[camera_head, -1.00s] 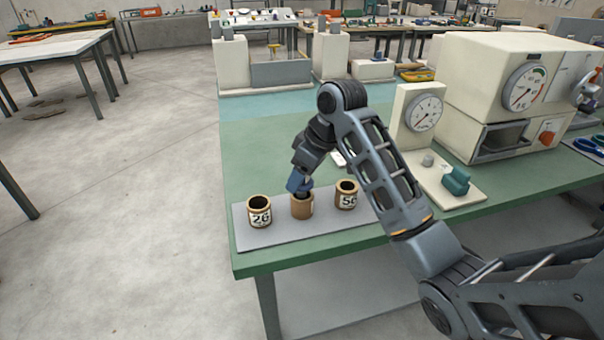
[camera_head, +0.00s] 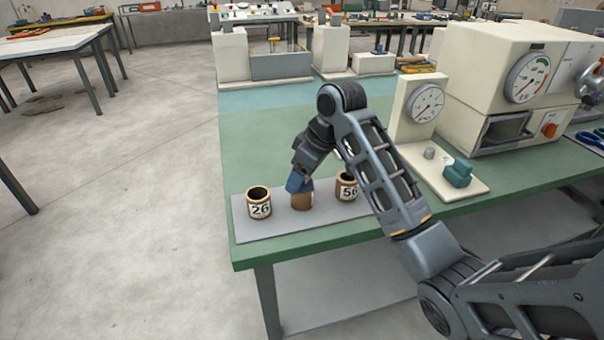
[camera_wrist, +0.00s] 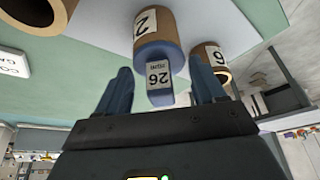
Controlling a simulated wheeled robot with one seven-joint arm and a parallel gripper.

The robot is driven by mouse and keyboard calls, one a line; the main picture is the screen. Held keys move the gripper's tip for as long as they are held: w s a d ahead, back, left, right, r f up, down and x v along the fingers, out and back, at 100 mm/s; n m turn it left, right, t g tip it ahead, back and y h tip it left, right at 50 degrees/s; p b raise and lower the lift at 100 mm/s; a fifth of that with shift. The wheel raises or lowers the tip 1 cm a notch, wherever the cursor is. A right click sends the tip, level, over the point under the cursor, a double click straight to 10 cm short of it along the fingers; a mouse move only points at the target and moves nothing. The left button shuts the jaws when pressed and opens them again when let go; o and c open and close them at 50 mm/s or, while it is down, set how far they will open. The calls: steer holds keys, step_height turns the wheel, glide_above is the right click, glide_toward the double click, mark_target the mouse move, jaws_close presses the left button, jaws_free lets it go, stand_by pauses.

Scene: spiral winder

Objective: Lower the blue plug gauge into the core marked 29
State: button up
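The blue plug gauge (camera_wrist: 157,62) sits at the mouth of the middle core, its wide collar against the core's rim. Its tag reads like 26, tilted and small. The middle core (camera_wrist: 152,22) shows a 2 on its label, the rest hidden; in the head view it is plain brown (camera_head: 302,201). My gripper (camera_wrist: 163,78) has its fingers apart on either side of the gauge's handle, with gaps showing on both sides. In the head view my gripper (camera_head: 299,183) is low over the middle core and hides its rim.
The core marked 26 (camera_head: 259,208) stands to the left and the core marked 56 (camera_head: 347,190) to the right, both close, on a grey plate (camera_head: 280,228). A dial stand (camera_head: 420,108) and a cream machine (camera_head: 480,80) stand to the right.

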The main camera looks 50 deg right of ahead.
steer(key=o, duration=0.4)
steer(key=shift+c, duration=0.2)
steer(key=p+v, duration=0.1)
steer(key=v, duration=0.6)
steer(key=shift+r, duration=0.4)
steer(key=shift+s, duration=0.15)
